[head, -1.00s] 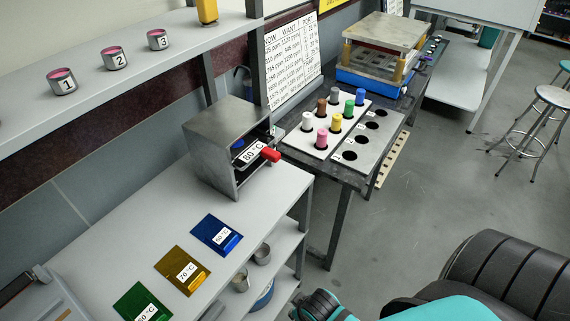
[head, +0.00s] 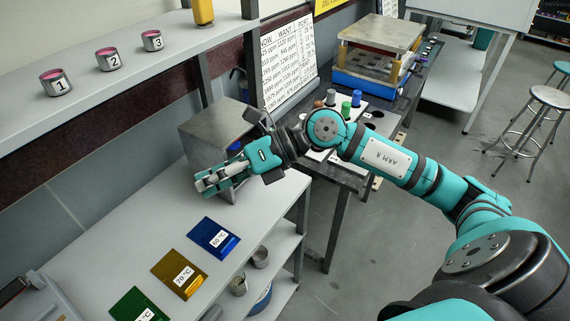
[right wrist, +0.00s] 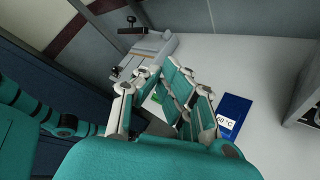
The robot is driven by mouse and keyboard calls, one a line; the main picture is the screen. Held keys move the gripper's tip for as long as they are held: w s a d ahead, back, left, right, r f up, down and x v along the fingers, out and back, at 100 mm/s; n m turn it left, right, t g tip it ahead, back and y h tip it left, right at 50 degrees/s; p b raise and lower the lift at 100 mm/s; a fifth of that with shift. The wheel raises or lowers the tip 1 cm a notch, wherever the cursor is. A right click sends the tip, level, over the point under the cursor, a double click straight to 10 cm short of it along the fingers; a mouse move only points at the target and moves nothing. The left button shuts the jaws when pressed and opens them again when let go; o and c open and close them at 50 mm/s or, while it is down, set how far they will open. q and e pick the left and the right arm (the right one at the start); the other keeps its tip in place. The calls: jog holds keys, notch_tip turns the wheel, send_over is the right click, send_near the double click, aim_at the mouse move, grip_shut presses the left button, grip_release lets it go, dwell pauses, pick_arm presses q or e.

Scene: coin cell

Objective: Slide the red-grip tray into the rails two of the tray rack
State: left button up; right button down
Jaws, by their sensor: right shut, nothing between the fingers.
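The tray rack (head: 213,129) is a grey metal box on the white bench. My right gripper (head: 204,181) is in front of the rack's lower part, with its fingers pointing left; it is shut and empty. The arm and gripper cover the rack's open front, so the red-grip tray is hidden now, and I cannot tell how far in it sits or on which rails. The right wrist view shows the gripper's fingers (right wrist: 160,95) over the bench, with the rack's edge (right wrist: 305,100) at the far right. My left gripper is not in view.
Blue (head: 214,239), yellow (head: 180,275) and green (head: 138,306) labelled plates lie on the bench in front of the rack. A shelf (head: 115,85) with several numbered tins is above left. A dark table (head: 340,172) with coloured vials stands to the right.

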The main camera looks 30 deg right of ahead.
jog(key=d+f+g+h, duration=0.15)
jog(key=d+h, duration=0.45)
jog(key=d, duration=0.6)
jog(key=d+f+h, duration=0.2)
jog(key=d+h, duration=0.4)
jog(key=d, duration=0.5)
jog(key=w+a+f+p, duration=0.2)
jog(key=w+f+p, duration=0.2)
jog(key=w+f, duration=0.3)
notch_tip(320, 180, down, 2)
jog(key=shift+a+f+p, duration=0.25)
jog(key=shift+a+p, duration=0.05)
jog(key=shift+p, duration=0.1)
jog(key=shift+w, duration=0.1)
